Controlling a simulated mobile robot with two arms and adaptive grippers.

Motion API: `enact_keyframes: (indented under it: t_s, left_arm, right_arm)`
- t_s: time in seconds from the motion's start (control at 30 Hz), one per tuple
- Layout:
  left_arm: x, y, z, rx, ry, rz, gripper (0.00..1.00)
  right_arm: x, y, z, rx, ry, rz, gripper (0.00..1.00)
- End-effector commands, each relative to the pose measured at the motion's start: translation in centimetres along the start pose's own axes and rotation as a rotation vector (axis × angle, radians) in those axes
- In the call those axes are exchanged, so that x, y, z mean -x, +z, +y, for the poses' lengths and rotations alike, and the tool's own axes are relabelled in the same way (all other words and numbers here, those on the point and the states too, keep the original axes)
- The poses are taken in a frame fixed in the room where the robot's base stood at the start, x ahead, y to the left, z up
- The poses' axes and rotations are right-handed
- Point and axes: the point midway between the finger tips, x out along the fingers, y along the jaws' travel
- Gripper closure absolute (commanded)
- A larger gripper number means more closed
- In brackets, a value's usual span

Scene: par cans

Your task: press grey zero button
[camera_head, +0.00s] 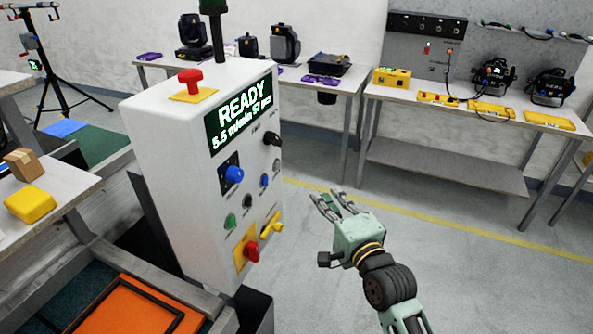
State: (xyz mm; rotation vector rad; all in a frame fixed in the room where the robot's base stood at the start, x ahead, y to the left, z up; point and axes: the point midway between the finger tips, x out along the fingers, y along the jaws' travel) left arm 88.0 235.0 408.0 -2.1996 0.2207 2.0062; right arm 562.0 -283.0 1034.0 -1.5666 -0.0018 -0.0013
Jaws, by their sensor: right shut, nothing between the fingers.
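A white control box (170,175) stands left of centre, with its button panel facing right. A small grey button (277,166) sits near the panel's right edge, below a black knob (272,138); its label is too small to read. Near it are a blue button (264,181), a dark button (247,201), a green button (230,220) and a large blue knob (232,175). My right gripper (329,203) is shut and empty, in the air right of the panel and lower in the picture than the grey button, apart from the box. My left gripper is not in view.
A red stop button (190,82) tops the box. A red knob (251,250) and a yellow handle (271,225) stick out low on the panel. Tables with lamps and yellow units stand behind. The floor (480,270) on the right is clear.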

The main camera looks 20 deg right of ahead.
Motion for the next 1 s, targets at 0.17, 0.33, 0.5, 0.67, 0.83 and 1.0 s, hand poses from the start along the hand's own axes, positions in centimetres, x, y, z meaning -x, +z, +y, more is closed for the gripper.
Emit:
enact_keyframes:
  t_s: [0.17, 0.33, 0.5, 0.67, 0.83, 1.0]
  left_arm:
    - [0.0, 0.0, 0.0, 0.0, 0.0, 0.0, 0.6]
    - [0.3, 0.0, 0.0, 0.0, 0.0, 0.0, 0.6]
    - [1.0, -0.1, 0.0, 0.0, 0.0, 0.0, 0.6]
    - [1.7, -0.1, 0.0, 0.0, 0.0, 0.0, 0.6]
    - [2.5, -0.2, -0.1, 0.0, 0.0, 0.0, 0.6]
    - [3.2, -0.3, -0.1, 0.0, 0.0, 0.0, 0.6]
  right_arm:
    - [0.0, 0.0, 0.1, 0.002, 0.001, 0.0, 1.0]
    - [-1.0, 0.0, 0.0, 0.004, 0.0, 0.0, 1.0]
    - [-3.9, 0.0, -0.2, 0.004, 0.0, 0.0, 1.0]
    - [-7.5, 0.0, -0.2, 0.006, 0.0, 0.0, 1.0]
    - [-10.7, 0.4, -0.2, 0.003, 0.002, -0.001, 1.0]
    - [-12.2, 2.1, 0.0, 0.002, 0.003, 0.0, 1.0]
